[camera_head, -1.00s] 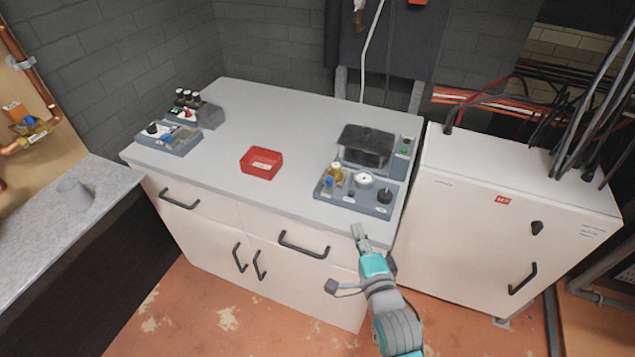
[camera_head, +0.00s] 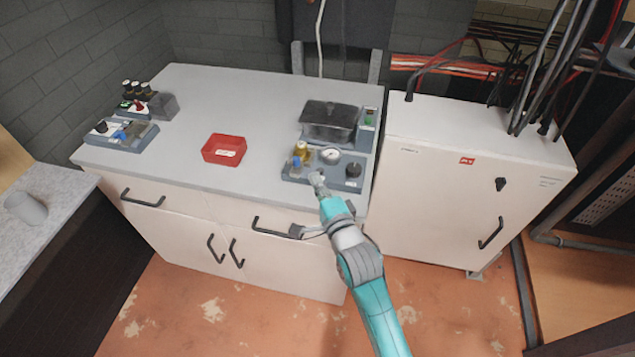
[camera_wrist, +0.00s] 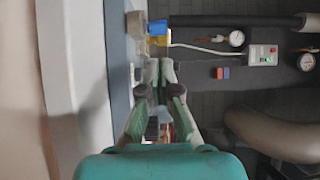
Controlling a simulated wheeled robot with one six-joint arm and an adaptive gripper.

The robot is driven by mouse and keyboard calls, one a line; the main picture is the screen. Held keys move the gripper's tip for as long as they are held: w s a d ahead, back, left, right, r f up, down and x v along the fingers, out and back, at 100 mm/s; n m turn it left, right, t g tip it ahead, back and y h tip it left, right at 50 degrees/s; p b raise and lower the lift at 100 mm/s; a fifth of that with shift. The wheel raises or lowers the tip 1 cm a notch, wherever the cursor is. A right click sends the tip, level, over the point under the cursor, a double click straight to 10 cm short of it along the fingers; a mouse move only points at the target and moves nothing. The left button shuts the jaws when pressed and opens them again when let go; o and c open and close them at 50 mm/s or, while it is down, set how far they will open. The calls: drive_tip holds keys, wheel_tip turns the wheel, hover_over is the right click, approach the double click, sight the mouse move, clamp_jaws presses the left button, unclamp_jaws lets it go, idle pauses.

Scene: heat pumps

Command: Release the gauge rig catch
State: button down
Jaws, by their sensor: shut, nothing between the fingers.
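The gauge rig (camera_head: 337,178) is a grey-blue panel at the bench's front right, with a brass fitting (camera_head: 303,155), a blue cap (camera_head: 296,163), a white-faced gauge (camera_head: 331,155) and a black knob (camera_head: 353,170). I cannot pick out which part is the catch. My gripper (camera_head: 317,181) is shut and empty at the rig's front edge, covering part of it. In the wrist view my fingers (camera_wrist: 159,68) are together, just short of a blue part (camera_wrist: 157,27) and a yellow part beside it (camera_wrist: 160,41). I cannot tell whether they touch anything.
A dark-lidded box (camera_head: 330,117) stands behind the gauge, with a green button (camera_head: 369,119) at its right. A red tray (camera_head: 224,150) sits mid-bench. Another device panel (camera_head: 122,135) is at the left. A white cabinet (camera_head: 440,180) stands right. The bench middle is mostly clear.

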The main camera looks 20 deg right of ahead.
sight(301, 152)
drive_tip(key=shift+w+d, duration=0.1)
drive_tip(key=shift+w, duration=3.5)
